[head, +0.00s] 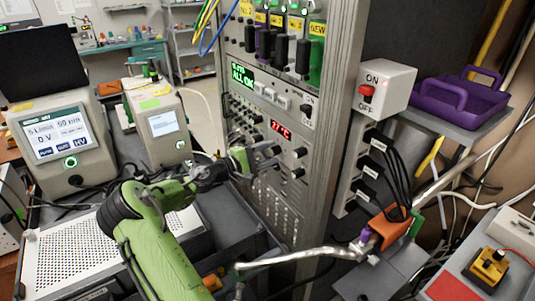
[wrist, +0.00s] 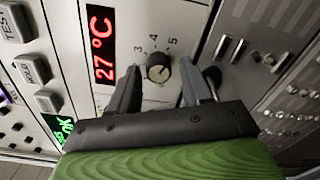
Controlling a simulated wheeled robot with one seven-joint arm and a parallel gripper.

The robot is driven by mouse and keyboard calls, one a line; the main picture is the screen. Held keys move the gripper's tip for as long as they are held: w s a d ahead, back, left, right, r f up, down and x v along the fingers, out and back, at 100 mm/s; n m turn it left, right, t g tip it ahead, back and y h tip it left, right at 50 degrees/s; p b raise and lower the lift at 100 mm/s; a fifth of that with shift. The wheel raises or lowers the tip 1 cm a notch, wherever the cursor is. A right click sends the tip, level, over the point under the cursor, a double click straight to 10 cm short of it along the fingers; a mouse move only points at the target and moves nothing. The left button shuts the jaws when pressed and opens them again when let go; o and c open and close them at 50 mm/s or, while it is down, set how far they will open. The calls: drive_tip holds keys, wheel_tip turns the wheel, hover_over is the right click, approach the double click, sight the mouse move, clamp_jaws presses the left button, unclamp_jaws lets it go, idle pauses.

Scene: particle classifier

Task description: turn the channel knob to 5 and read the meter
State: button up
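My gripper (wrist: 160,74) is open, with one finger on each side of the knob and gaps visible; contact is not clear. In the head view my gripper (head: 241,161) is at the rack front and the knob is not clearly visible. A red display (wrist: 101,45) beside the knob reads 27 °C; it also shows in the head view (head: 281,129).
A green display (head: 243,75) on the rack reads ALL OK. An instrument screen (head: 58,136) at left reads 5 L, 50 nm and 0 V. Push buttons (wrist: 35,68) line the panel. A red switch (head: 367,93) and black cables (head: 398,170) are right of the rack.

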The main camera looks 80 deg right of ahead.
drive_tip(key=shift+o, duration=0.3)
drive_tip(key=p+v, duration=0.1)
drive_tip(key=v, duration=1.4)
drive_tip(key=shift+w+a, duration=0.25)
drive_tip(key=shift+a, duration=0.05)
